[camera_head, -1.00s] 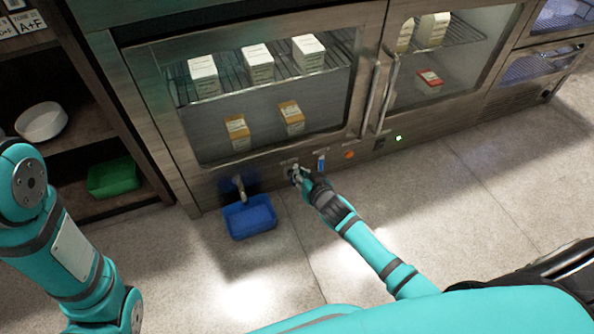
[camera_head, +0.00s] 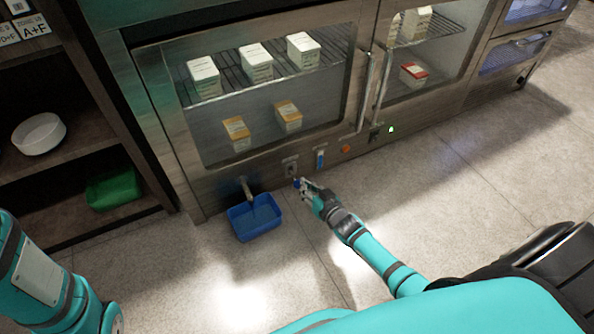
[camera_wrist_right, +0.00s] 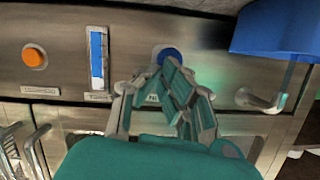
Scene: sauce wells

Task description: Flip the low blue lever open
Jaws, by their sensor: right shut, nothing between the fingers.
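The low blue lever (camera_head: 296,183) sits at a small grey plate (camera_head: 291,168) low on the steel cabinet front. In the head view only a small blue part shows, beside my right fingertips. In the right wrist view its round blue end (camera_wrist_right: 169,55) shows just beyond the fingertips. My right gripper (camera_head: 303,186) is shut and empty, close against the lever; I cannot tell whether it touches. It also fills the middle of the right wrist view (camera_wrist_right: 167,72) and hides part of the plate. My left gripper is out of view.
An upright blue strip (camera_head: 320,159) and an orange button (camera_head: 345,148) are to the right of the plate. A spout (camera_head: 247,188) hangs over a blue bin (camera_head: 236,221) at the left. Shelves with a white bowl (camera_head: 39,133) stand further left.

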